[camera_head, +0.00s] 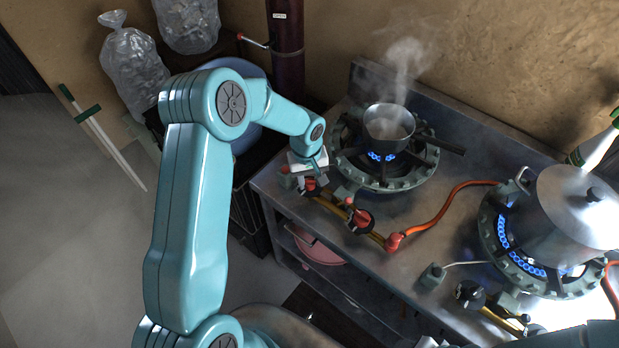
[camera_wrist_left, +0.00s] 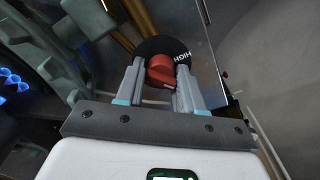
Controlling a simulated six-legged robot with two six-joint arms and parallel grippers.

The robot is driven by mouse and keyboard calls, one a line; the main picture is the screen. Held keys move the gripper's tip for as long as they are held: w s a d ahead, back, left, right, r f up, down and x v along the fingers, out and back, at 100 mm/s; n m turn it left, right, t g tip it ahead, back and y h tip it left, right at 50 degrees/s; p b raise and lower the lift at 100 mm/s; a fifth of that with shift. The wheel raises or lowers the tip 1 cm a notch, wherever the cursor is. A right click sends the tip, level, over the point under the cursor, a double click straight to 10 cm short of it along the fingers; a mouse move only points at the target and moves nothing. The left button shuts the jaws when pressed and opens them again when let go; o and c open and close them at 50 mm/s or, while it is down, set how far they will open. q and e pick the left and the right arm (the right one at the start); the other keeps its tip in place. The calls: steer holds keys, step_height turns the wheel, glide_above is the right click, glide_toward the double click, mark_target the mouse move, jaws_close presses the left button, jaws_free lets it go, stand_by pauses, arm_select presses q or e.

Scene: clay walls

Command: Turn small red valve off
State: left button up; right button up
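The small red valve (camera_wrist_left: 161,70) has a red knob on a black round dial marked HIGH. In the head view the red valve (camera_head: 311,186) sits at the left front corner of the stove table, mostly hidden by my gripper. My left gripper (camera_head: 309,176) reaches down over it from above. In the wrist view the fingers of my left gripper (camera_wrist_left: 160,82) stand on both sides of the red knob and appear to touch it. The knob's bar looks slanted between them. My right gripper is not in view.
A second red-and-black valve (camera_head: 360,219) sits close by on the yellow pipe. A small steaming pot (camera_head: 388,125) stands on a burner with blue flames. A large lidded pot (camera_head: 572,215) stands on a lit burner at right. An orange hose (camera_head: 440,213) crosses the table.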

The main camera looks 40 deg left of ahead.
arm_select(q)
steer(key=shift+a+f+m+b, duration=0.1)
steer(key=shift+m+b, duration=0.3)
steer(key=shift+b, duration=0.1)
steer(key=shift+m+b, duration=0.75)
steer(key=shift+m, duration=0.35)
steer(key=m+b, duration=0.1)
steer(key=m, duration=0.2)
steer(key=shift+r+m+b, duration=0.2)
steer(key=shift+m+b, duration=0.25)
steer(key=shift+m, duration=0.45)
steer(key=shift+w, duration=0.1)
steer(key=o, duration=1)
steer(key=shift+a, duration=0.1)
steer(key=shift+c, duration=0.2)
